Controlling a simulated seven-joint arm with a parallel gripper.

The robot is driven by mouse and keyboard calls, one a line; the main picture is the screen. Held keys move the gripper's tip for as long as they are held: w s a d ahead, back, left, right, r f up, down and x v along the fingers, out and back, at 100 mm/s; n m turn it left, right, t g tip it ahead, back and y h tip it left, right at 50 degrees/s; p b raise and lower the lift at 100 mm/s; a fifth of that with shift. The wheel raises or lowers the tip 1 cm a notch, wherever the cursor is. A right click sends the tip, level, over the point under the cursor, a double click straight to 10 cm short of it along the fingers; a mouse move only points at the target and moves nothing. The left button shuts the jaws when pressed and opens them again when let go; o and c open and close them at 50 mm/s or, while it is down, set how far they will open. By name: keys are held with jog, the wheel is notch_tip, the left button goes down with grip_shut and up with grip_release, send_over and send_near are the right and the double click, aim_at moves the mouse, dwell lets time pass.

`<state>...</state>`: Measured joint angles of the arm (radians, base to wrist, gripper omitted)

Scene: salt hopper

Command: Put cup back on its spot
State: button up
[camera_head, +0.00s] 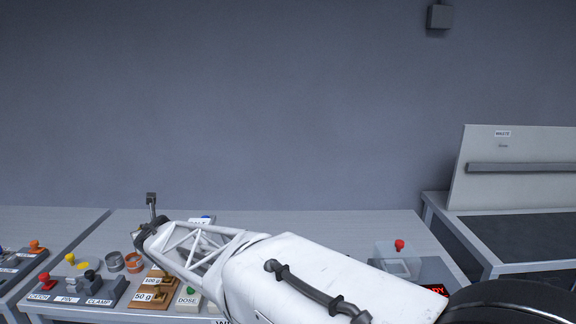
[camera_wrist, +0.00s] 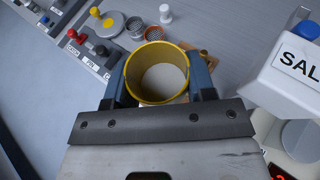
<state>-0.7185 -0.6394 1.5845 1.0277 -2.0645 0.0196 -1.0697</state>
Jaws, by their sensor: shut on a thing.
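In the wrist view my gripper (camera_wrist: 158,82) is shut on a yellow-rimmed cup (camera_wrist: 185,76), one blue-grey finger on each side. I look down into the cup; its inside is pale at the bottom, and I cannot tell whether that is contents. In the head view my white arm reaches left over the table and hides the cup.
Two small round containers (camera_head: 115,262) (camera_head: 133,262) stand near wooden blocks marked 100 g and 50 g (camera_head: 149,296). A control box with coloured knobs (camera_head: 88,291) is at the left. The white salt hopper (camera_wrist: 285,75) is close on the right. The table's back (camera_head: 330,225) is clear.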

jog(key=shift+c, duration=0.8)
jog(key=shift+w, duration=0.15)
